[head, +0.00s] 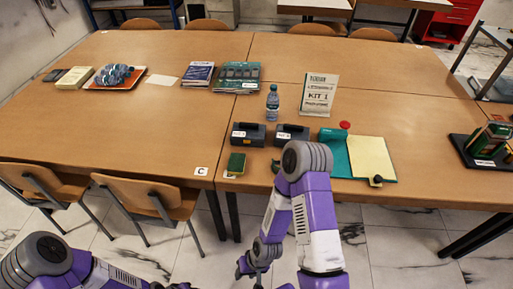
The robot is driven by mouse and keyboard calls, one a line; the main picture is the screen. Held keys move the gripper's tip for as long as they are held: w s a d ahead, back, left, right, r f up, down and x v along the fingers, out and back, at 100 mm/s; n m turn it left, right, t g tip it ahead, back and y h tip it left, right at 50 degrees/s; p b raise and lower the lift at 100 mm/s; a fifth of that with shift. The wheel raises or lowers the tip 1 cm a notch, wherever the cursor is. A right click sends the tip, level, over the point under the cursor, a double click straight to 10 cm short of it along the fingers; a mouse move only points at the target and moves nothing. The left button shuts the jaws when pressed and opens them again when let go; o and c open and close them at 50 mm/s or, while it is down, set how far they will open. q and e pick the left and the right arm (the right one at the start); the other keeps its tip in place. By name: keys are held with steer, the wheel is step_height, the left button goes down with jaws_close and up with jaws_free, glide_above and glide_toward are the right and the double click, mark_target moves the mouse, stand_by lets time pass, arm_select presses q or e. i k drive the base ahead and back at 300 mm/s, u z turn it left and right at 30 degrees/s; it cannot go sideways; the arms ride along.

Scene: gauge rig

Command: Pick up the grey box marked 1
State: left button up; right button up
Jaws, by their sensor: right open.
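Two dark grey boxes with white labels stand side by side near the table's front edge: a left box (255,141) and a right box (298,138). The label numbers are too small to read surely, so I cannot tell which is marked 1. My right gripper (246,269) is open and empty, low in front of the table, below and apart from both boxes. My right arm's raised elbow is just in front of the right box. My left arm shows at the lower left, but its gripper is out of the frame.
A water bottle (272,103) and a sign (319,95) stand behind the boxes. A green-yellow sponge-like block (236,163) lies in front. A teal board (338,160) with a yellow sheet is at right. Chairs (152,207) stand left. The table's (130,135) left-middle is clear.

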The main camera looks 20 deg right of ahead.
mark_target(244, 134)
steer(key=z, duration=0.05)
steer(key=k, duration=0.75)
steer(key=u, duration=1)
steer(key=i, duration=0.95)
steer(key=z, duration=0.5)
steer(key=i, duration=0.85)
steer(key=z, duration=0.9)
